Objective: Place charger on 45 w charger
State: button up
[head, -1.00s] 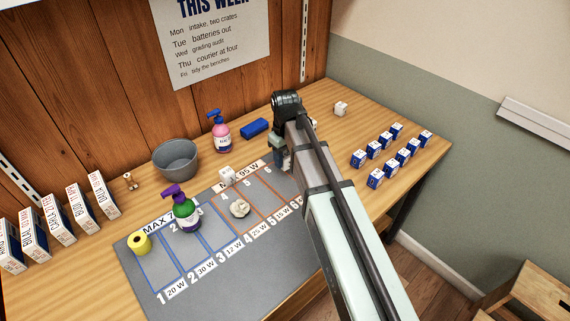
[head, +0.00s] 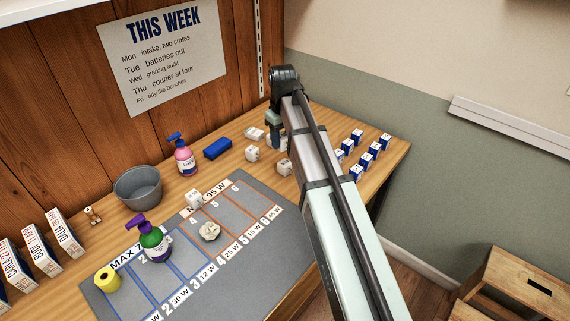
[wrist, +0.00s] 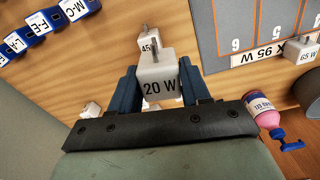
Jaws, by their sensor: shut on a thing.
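My gripper (wrist: 168,88) is shut on a white charger marked 20 W (wrist: 160,88), seen between its dark blue fingers in the wrist view. A second white charger, marked 45 (wrist: 149,42), shows just beyond it, partly hidden behind the held one. I cannot tell the gap between the two. In the head view my gripper (head: 273,132) is over the table, beyond the far right end of the grey mat. My arm partly hides that area.
The numbered grey mat (head: 265,196) carries a green pump bottle (head: 154,243), a yellow roll (head: 107,280) and a crumpled item (head: 210,231). A 65 W charger (wrist: 308,52) is at its edge. A pink bottle (head: 185,160), blue block (head: 217,148), grey bowl (head: 138,187) and several blue boxes (head: 366,160) stand around.

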aim_at(284, 162)
jog(key=shift+w+d+f+n, duration=0.15)
jog(key=shift+w+f+n, duration=0.25)
jog(key=shift+f, duration=1)
jog(key=shift+w+d+f+n, duration=0.2)
jog(key=shift+w+f, duration=0.25)
jog(key=shift+f, duration=1)
jog(key=shift+w+d+f+n, duration=0.1)
jog(key=shift+w+f+n, duration=0.35)
jog(key=shift+f, duration=0.95)
jog(key=shift+f, duration=0.1)
jog(key=o, duration=1.1)
notch_tip(284, 162, up, 12)
jog(key=shift+r, duration=0.1)
